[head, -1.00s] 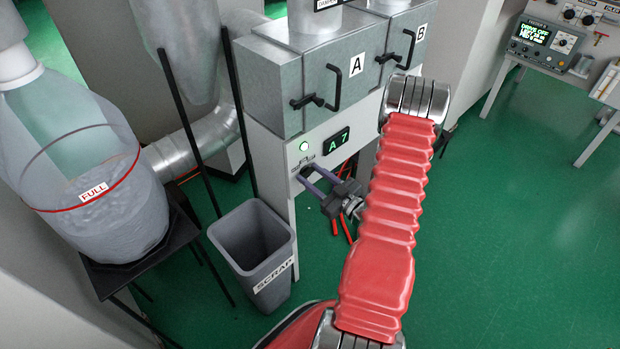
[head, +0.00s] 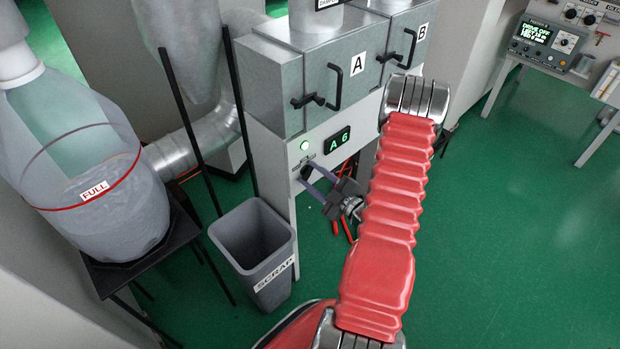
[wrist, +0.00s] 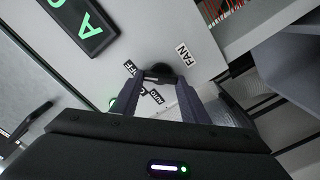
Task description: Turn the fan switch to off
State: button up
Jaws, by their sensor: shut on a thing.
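The fan switch (wrist: 160,72) is a small dark knob on the pale front panel. In the wrist view, a FAN label (wrist: 185,53) is beside it, and OFF (wrist: 130,67) and AUTO (wrist: 156,96) labels are close to it. My gripper (wrist: 158,78) is shut on the knob, one purple-grey finger on each side. In the head view my gripper (head: 305,175) reaches the panel below the green lamp (head: 305,145). The fingers hide most of the knob there, and I cannot tell which label it points at.
A lit display (head: 337,140) reads A 6. Above are metal doors A (head: 325,85) and B (head: 405,48) with handles. A grey SCRAP bin (head: 255,250) stands below left of my gripper. A FULL bag (head: 90,190) is at left. Green floor is clear at right.

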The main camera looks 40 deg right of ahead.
jog(key=shift+a+f, duration=0.15)
jog(key=shift+a, duration=0.05)
jog(key=o, duration=1.1)
jog(key=shift+d, duration=0.1)
jog(key=shift+c, duration=0.2)
jog(key=s, duration=1.3)
jog(key=shift+s+d, duration=0.2)
jog(key=shift+s, duration=0.2)
